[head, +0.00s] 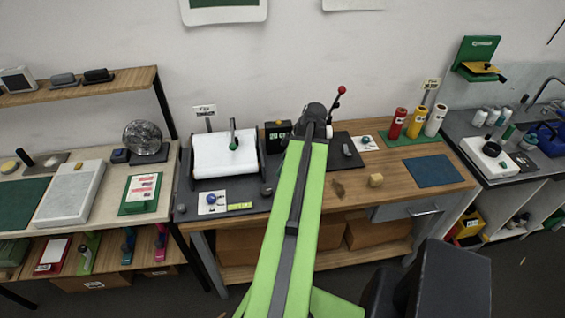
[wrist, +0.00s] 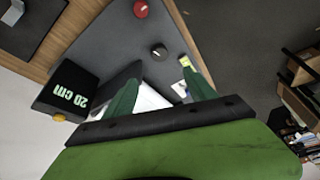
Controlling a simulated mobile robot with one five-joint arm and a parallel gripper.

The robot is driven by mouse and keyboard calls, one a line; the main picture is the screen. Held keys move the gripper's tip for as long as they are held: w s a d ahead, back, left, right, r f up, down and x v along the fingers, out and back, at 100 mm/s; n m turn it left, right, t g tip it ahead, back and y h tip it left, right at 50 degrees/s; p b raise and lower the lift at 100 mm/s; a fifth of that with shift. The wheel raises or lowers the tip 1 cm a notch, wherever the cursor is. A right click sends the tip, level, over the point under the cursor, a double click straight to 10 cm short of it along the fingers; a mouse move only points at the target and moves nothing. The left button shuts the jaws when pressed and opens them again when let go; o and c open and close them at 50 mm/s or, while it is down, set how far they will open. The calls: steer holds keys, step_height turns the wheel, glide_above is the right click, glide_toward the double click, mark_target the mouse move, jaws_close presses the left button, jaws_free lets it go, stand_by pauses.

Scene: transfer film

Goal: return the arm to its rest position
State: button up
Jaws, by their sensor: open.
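My green arm reaches from the bottom middle of the head view up over the wooden workbench (head: 405,165). Its far end lies near the back of the bench, beside a lever with a red ball (head: 341,90). The arm hides part of the bench, and I cannot make out the fingertips there. In the wrist view my gripper (wrist: 162,88) has its two dark green fingers apart, with nothing held between them. A white surface shows beyond them, partly hidden by the fingers.
Red, yellow and white rolls stand on a green mat (head: 412,138).

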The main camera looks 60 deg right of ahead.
steer(key=w+a+f+n+g+y+b, duration=0.1)
steer(key=w+a+f+n+b, duration=0.3)
steer(key=w+a, duration=0.85)
steer(key=w+a+f+n+g+y+b, duration=0.1)
steer(key=w+a+f+n+b, duration=0.25)
steer(key=w+a, duration=0.9)
steer(key=w+a+f+m+h+b, duration=0.1)
steer(key=a+f+m, duration=0.1)
steer(key=a, duration=0.7)
steer(key=w+a+f+m+g+h+b, duration=0.1)
steer(key=a+f+m+b, duration=0.1)
steer(key=a+m, duration=0.3)
steer(key=w+a+f+m+g+h+b, duration=0.1)
steer(key=a+f+m, duration=0.1)
steer(key=a, duration=1)
steer(key=shift+w+a+f+m+b, duration=0.3)
steer(key=shift+w+a+m+b, duration=0.1)
steer(key=shift+m, duration=0.25)
steer(key=shift+c, duration=0.3)
